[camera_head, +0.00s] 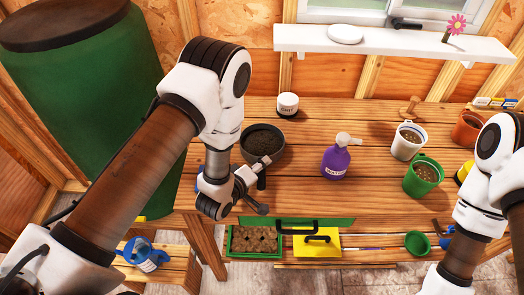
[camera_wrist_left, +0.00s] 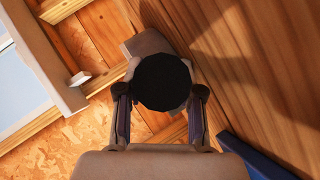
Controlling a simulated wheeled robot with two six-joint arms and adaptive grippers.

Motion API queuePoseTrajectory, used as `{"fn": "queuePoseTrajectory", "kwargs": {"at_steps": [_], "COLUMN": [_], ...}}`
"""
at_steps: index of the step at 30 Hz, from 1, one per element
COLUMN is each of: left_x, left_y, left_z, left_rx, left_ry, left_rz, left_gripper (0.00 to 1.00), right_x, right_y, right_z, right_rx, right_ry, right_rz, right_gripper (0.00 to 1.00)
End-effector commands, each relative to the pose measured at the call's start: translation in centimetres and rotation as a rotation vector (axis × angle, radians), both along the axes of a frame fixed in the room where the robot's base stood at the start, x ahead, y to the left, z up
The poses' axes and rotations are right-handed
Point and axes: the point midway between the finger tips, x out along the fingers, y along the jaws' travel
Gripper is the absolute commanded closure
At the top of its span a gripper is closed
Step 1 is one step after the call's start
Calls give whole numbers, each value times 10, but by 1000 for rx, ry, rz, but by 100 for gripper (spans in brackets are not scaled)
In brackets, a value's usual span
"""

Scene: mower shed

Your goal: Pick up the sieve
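The sieve (camera_head: 262,139) is a dark round pan with a brown, speckled inside. It is at the left of the wooden workbench, and its short dark handle (camera_head: 261,179) points toward me. My left gripper (camera_head: 260,190) is at this handle, with a finger on either side. In the left wrist view a black round end (camera_wrist_left: 162,82), seemingly the handle's, fills the space between the fingers and hides their tips. Whether they press on it I cannot tell. My right arm shows at the right edge, but its gripper is not visible.
On the bench (camera_head: 310,200) are a white grit jar (camera_head: 288,105), a purple spray bottle (camera_head: 336,160), a white pot (camera_head: 408,142) and a green pot (camera_head: 423,176). A green seed tray (camera_head: 232,241) and a yellow box (camera_head: 317,246) are near the front. A green barrel (camera_head: 95,90) stands left.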

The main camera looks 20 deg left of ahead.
Motion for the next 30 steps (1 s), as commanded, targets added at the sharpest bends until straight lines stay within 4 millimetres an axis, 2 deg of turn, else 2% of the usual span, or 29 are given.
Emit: {"fn": "queuePoseTrajectory", "kwargs": {"at_steps": [2,5,6,20,26,30], "left_x": [0,0,0,0,0,0], "left_y": [0,0,0,0,0,0], "left_z": [0,0,0,3,15,31], "left_rx": [0,0,0,1,0,0], "left_ry": [0,0,0,-2,-3,-5], "left_rz": [0,0,0,0,-1,0], "left_gripper": [63,95,100,100,100,100], "right_x": [0,0,0,0,0,0], "right_y": [0,0,0,0,0,0], "right_z": [0,0,0,-1,-4,-6], "right_rx": [0,0,0,0,0,0], "right_ry": [1,1,1,1,0,1], "right_rz": [0,0,0,0,0,0], "right_gripper": [60,60,60,60,60,60]}}
